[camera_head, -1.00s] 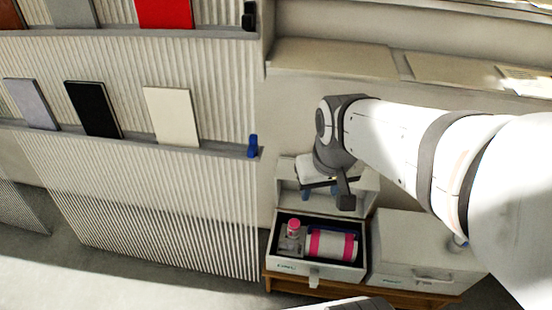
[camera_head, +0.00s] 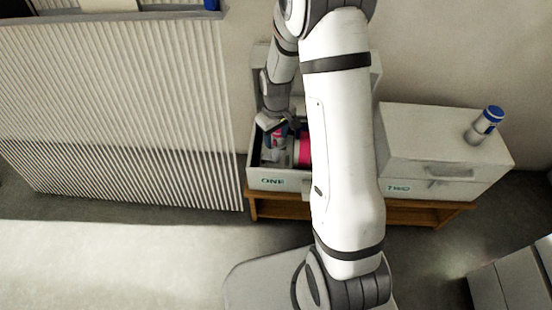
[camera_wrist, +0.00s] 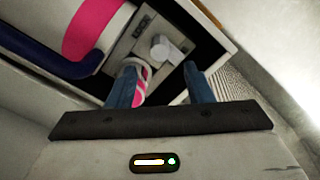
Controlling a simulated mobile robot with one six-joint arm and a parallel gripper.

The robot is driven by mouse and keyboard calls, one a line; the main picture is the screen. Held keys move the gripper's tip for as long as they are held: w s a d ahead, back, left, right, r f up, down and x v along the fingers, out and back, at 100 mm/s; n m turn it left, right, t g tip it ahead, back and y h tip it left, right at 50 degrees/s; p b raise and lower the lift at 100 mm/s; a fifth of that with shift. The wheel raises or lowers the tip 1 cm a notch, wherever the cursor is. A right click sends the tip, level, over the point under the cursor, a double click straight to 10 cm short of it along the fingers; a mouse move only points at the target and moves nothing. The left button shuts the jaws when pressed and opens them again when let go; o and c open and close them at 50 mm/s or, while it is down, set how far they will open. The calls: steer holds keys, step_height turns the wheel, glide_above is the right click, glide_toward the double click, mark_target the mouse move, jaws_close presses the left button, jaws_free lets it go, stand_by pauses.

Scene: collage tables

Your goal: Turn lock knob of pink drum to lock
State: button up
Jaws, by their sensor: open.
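The pink drum (camera_wrist: 95,25), white with pink bands, lies in the open box marked ONE (camera_head: 265,180); in the head view the drum (camera_head: 303,150) is mostly behind my arm. The wrist view shows a grey plate beside it with a pale lock knob (camera_wrist: 160,45) and a small dark label. My gripper (camera_wrist: 162,76) is open, its two blue fingers pointing toward the plate, with the knob just past the fingertips. A pink-and-white item (camera_wrist: 143,80) shows beside the left finger, partly hidden; contact cannot be told. In the head view my gripper (camera_head: 272,122) is over the box's left part.
A dark blue bar (camera_wrist: 50,65) runs alongside the drum. A closed box marked TWO (camera_head: 430,150) stands to the right, with a blue-capped white bottle (camera_head: 487,122) on top. Both boxes rest on a wooden stand (camera_head: 420,212). A ribbed panel (camera_head: 120,110) stands left.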

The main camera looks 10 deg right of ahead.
mark_target(276, 151)
step_height(276, 151, down, 8)
steer(key=b, duration=0.3)
steer(key=shift+f, duration=0.1)
steer(key=c, duration=0.9)
steer(key=shift+d, duration=0.15)
steer(key=shift+c, duration=0.5)
